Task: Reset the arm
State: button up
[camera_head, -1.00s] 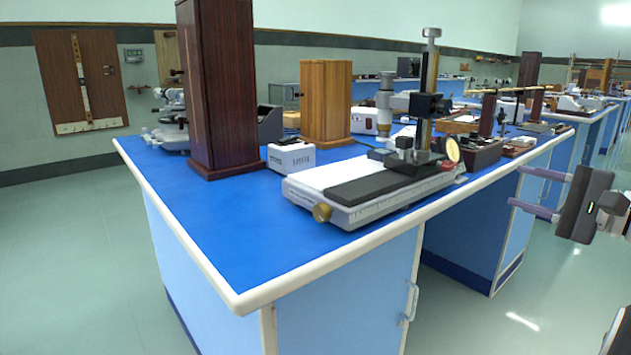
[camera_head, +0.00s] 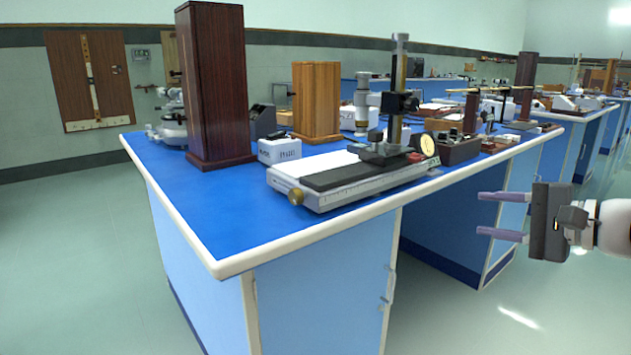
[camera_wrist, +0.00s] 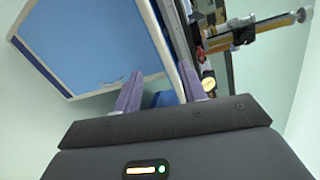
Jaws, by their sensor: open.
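My gripper (camera_head: 490,215) is at the right of the head view, in front of the bench's right side and clear of it. Its two purple-grey fingers point left and stand apart with nothing between them. In the wrist view, the two fingers (camera_wrist: 160,97) reach toward the blue bench (camera_wrist: 85,45), which looks tilted there. The blue-topped bench (camera_head: 215,220) with a white edge fills the middle of the head view.
On the bench stand a measuring instrument with a column (camera_head: 345,178), a dark wooden case (camera_head: 215,90), a lighter wooden case (camera_head: 316,100) and a small white box (camera_head: 279,150). More benches run back at the right. Floor (camera_head: 90,270) is open at the left.

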jog(key=s+a+f+n+g+h, duration=0.25)
jog(key=s+a+f, duration=0.2)
jog(key=a, duration=0.45)
jog(key=s+a+f+n+g+h+p, duration=0.1)
jog(key=s+a+f+n+h, duration=0.1)
jog(key=s+f+n+h, duration=0.2)
jog(key=s+a+f+n+g+h+p, duration=0.1)
jog(key=s+f+n+h, duration=0.3)
jog(key=s+f, duration=0.4)
jog(key=shift+s+a+f+n+g+p, duration=0.35)
jog(key=shift+s+a+n+g, duration=0.25)
jog(key=shift+s+a, duration=0.4)
